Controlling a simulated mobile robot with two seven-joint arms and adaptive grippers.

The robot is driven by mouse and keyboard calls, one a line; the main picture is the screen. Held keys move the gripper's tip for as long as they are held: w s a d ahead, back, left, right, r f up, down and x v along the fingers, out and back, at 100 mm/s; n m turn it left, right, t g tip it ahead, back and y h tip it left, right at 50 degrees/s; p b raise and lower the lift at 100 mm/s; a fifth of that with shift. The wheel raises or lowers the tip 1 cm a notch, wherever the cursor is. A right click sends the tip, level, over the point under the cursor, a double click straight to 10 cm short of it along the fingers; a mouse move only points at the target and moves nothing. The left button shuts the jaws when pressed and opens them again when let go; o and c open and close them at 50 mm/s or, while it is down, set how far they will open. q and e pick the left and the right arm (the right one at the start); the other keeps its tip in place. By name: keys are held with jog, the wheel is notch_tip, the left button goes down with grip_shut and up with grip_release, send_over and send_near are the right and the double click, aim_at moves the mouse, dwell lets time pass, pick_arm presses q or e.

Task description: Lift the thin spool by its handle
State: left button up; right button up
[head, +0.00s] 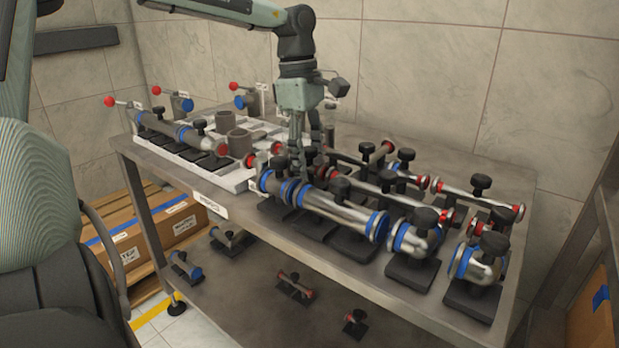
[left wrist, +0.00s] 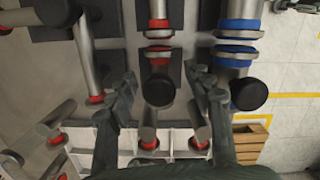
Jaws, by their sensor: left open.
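A thin grey spool (left wrist: 148,122) with red end rings shows in the left wrist view. Its round black handle knob (left wrist: 158,90) stands between the two fingers of my left gripper (left wrist: 162,78), with a visible gap on each side. In the head view my left gripper (head: 308,166) points down among the pipes near the middle of the table and hides most of this spool. The gripper is open and holds nothing. I cannot tell how far the fingertips are above or below the knob. My right gripper is not in view.
Thick blue-ringed pipes (head: 340,212) stand on black supports just in front of the gripper. More red-ringed thin pipes (head: 385,188) lie to its right. A white tray (head: 236,182) with parts is to the left. The metal table's (head: 480,153) back right is bare.

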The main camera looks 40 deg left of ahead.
pick_arm(q)
jog(key=shift+f, duration=0.1)
jog(key=shift+c, duration=0.3)
grip_shut()
